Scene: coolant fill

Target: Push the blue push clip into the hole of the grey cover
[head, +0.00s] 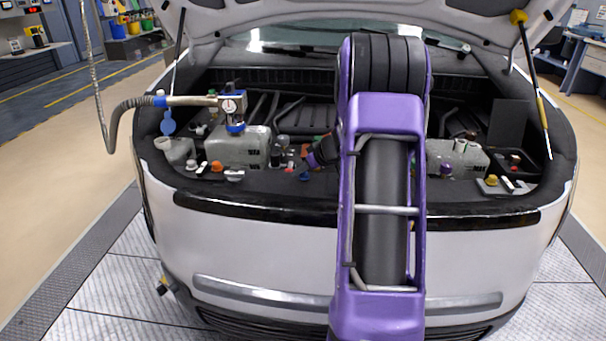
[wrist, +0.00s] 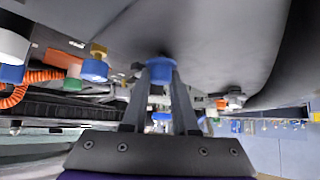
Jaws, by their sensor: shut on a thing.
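The blue push clip (wrist: 162,70) is pinched between the tips of my gripper (wrist: 161,75) in the wrist view. Its far end meets or nearly meets the dark grey cover (wrist: 215,35); I cannot tell how deep it sits, and the hole is not visible. In the head view my gripper (head: 310,168) is low over the cover (head: 268,187) at the front of the engine bay, with a small blue spot, likely the clip (head: 304,177), at its tip. My purple arm hides part of the bay.
A grey tank (head: 237,146) with a gauge and hose fitting (head: 232,105) stands left of my gripper. Orange (head: 216,166) and white (head: 234,175) parts lie along the cover's left. A small tray (head: 495,186) with several parts is at the right. The open hood is overhead.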

